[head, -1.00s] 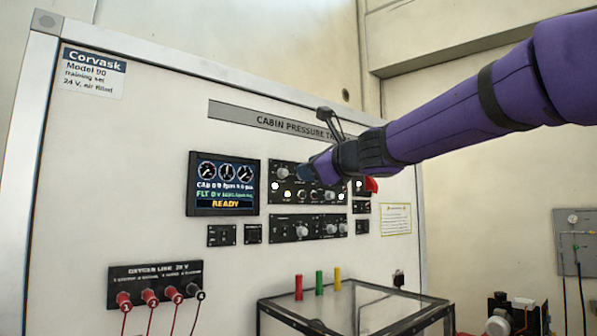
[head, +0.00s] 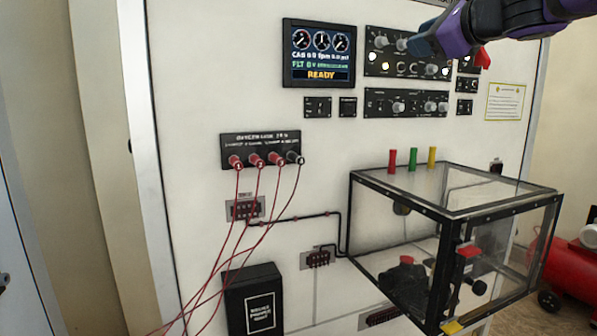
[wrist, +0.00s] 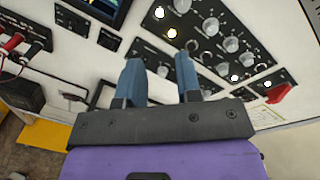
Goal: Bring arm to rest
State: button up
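My gripper (head: 428,40) is at the upper right of the head view, in front of the knob panel (head: 380,68) on the white trainer board. My purple arm comes in from the top right. In the wrist view my gripper (wrist: 160,80) has its two blue fingers spread apart with nothing between them. The knob panel (wrist: 205,45) lies beyond the fingertips in that view. I cannot tell the exact gap between the fingertips and the panel.
A display (head: 318,54) reads READY. Red leads (head: 262,205) run from the oxygen link sockets (head: 261,150) down to the lower left. A red tank (head: 572,272) stands at right.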

jog(key=s+d+f+n+g+h, duration=0.2)
jog(key=s+f+n+g, duration=0.3)
jog(key=s+f+n, duration=0.6)
jog(key=s+d+f+n+g+h, duration=0.2)
jog(key=s+f+n+g+h, duration=0.2)
jog(key=s+f+n, duration=0.8)
jog(key=s+f+g, duration=0.1)
jog(key=s+f, duration=0.2)
jog(key=f, duration=0.3)
jog(key=shift+d+f+g, duration=0.15)
jog(key=shift+f+g, duration=0.15)
